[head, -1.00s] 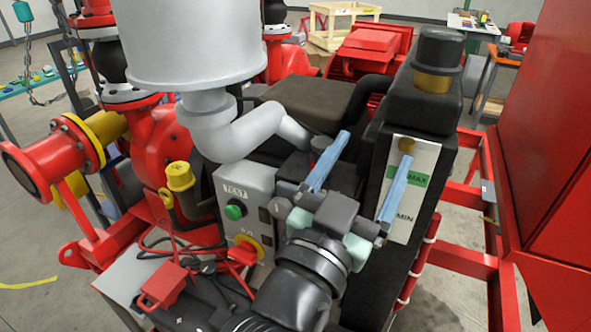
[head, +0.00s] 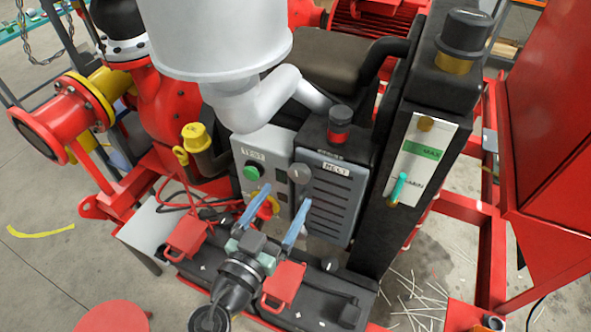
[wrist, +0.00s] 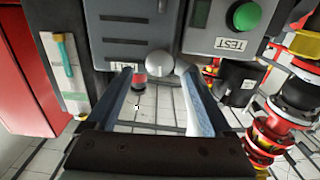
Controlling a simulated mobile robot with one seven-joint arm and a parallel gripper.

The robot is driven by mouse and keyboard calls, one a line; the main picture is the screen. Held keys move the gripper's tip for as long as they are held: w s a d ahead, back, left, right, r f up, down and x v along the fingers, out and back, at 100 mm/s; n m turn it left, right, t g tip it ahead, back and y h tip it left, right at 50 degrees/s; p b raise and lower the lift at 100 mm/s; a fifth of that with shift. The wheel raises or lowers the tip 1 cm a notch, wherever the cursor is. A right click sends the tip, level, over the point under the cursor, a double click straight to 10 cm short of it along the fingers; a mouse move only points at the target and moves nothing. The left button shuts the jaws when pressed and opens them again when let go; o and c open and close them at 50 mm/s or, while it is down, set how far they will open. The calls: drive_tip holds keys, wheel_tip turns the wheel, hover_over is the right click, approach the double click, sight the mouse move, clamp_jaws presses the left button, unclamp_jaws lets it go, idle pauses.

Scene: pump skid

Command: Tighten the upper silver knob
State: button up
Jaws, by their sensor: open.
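The upper silver knob (head: 299,173) is round and sits near the top left corner of the dark louvred panel (head: 331,200). In the wrist view the knob (wrist: 160,63) shows between and just beyond the fingertips, clear of both. My gripper (head: 273,212) is open and empty, its two blue fingers pointing up at the panel, below the knob in the head view. In the wrist view my gripper (wrist: 155,74) has its fingers spread to either side of the knob. No contact shows.
Left of the knob is the grey TEST box (head: 262,160) with a green button (head: 251,172). A red-banded cap (head: 338,128) stands above the panel. A level gauge (head: 420,160) is to the right. Red flip covers (head: 283,284) sit low in front.

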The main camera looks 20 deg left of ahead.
sight(298, 179)
drive_tip(key=w+p, duration=0.1)
drive_tip(key=w, duration=0.5)
drive_tip(key=shift+d+p, duration=0.15)
drive_tip(key=shift+p, duration=0.2)
clamp_jaws()
